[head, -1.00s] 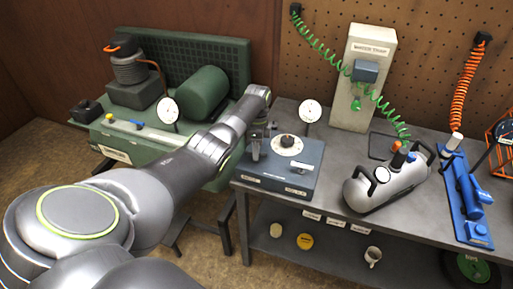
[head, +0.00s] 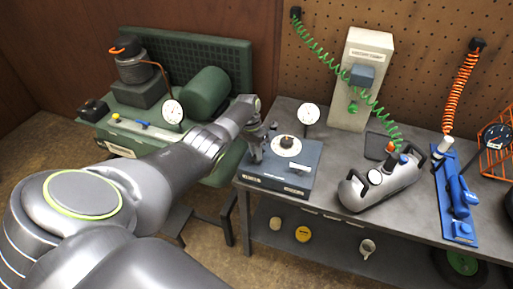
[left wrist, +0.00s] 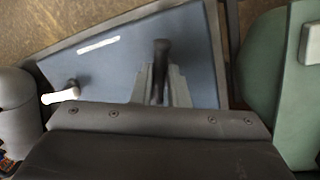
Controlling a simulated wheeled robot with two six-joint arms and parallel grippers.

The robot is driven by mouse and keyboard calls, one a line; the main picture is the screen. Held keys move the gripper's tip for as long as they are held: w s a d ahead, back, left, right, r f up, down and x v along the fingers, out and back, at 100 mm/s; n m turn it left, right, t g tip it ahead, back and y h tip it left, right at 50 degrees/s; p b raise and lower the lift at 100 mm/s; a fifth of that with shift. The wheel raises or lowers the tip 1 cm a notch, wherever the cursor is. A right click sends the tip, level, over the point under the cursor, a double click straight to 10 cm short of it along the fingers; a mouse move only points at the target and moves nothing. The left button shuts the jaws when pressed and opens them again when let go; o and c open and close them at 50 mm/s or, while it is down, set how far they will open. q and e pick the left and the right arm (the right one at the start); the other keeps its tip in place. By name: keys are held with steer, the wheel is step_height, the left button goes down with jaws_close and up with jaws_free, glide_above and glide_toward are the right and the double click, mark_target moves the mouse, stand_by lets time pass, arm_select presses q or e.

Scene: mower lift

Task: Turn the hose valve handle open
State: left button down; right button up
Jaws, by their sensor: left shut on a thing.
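The blue-grey valve box (head: 292,181) stands at the left end of the grey workbench. It has a round white dial with a dark knob (head: 287,142) on top and a white gauge (head: 309,115) behind. My left gripper (head: 257,150) is over the box's left part, left of the dial. In the left wrist view my left gripper (left wrist: 162,90) is shut on a dark upright handle (left wrist: 161,55) above the blue-grey top (left wrist: 115,65). The gripper and wrist partly hide the handle in the head view. My right gripper is out of view.
A green machine (head: 207,92) stands left of the bench, close under my left arm. A grey tank (head: 388,186) and a blue tool stand (head: 450,205) are to the right. A beige post (head: 371,50) with a green coiled hose (head: 322,48) stands behind.

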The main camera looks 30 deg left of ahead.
arm_select(q)
steer(key=n+p, duration=0.2)
steer(key=n, duration=0.2)
steer(key=shift+r+n+t+p, duration=0.1)
steer(key=shift+n+t+p, duration=0.2)
steer(key=shift+t+p, duration=0.1)
stand_by(0.4)
steer(key=c, duration=1.4)
jaws_free()
steer(key=shift+s, duration=0.1)
steer(key=shift+c, duration=0.2)
steer(key=shift+a+r, duration=0.1)
steer(key=shift+r, duration=0.25)
steer(key=a+r+b, duration=0.1)
steer(key=a+r, duration=0.2)
steer(key=r, duration=1.3)
steer(key=shift+s+r, duration=0.15)
steer(key=shift+s, duration=0.25)
